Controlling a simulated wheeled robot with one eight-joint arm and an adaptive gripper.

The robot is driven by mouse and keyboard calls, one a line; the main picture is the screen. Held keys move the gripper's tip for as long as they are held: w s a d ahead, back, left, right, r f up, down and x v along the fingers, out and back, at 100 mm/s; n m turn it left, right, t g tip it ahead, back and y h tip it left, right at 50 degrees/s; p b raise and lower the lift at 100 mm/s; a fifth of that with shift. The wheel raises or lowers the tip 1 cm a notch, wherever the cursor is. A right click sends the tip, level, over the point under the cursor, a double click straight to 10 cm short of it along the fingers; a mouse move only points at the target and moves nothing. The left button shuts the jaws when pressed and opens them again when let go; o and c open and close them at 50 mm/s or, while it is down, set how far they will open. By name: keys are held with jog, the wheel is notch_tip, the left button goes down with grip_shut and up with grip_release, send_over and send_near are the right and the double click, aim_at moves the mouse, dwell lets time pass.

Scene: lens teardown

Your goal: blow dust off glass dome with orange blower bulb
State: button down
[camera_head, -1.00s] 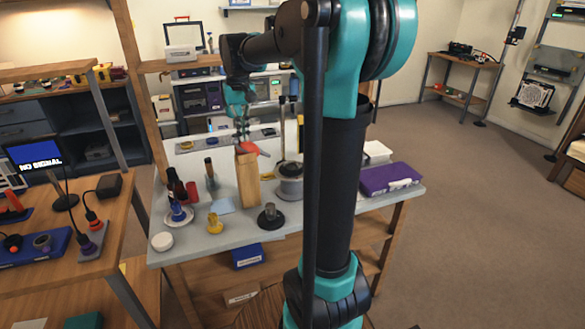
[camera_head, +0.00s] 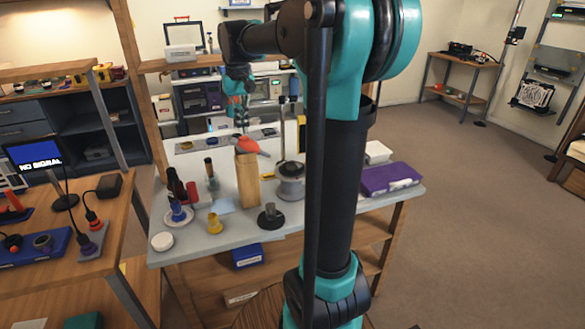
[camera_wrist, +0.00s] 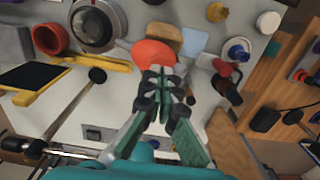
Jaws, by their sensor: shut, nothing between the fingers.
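The orange blower bulb (camera_head: 247,146) rests at the top of an upright wooden block (camera_head: 248,180) on the grey bench. In the wrist view the bulb (camera_wrist: 153,53) lies just beyond my fingertips, beside the block's end (camera_wrist: 165,39). My gripper (camera_head: 241,128) is shut and empty, pointing down above and behind the bulb. Its closed fingers (camera_wrist: 160,76) fill the middle of the wrist view. I cannot tell whether they touch the bulb. A small domed piece on a black round base (camera_head: 270,216) may be the glass dome; its material and any dust are too small to tell.
A grey round device with a post (camera_head: 290,182) stands right of the block. Dark bottles (camera_head: 177,186), a yellow piece (camera_head: 214,222) and a white jar (camera_head: 162,241) stand to the left. A purple box (camera_head: 390,179) lies at the bench's right end.

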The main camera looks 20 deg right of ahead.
aim_at(244, 138)
jog(key=shift+f, duration=0.15)
jog(key=shift+f, duration=1.35)
jog(key=shift+r, duration=1.5)
jog(key=shift+r, duration=0.1)
jog(key=shift+r, duration=2.45)
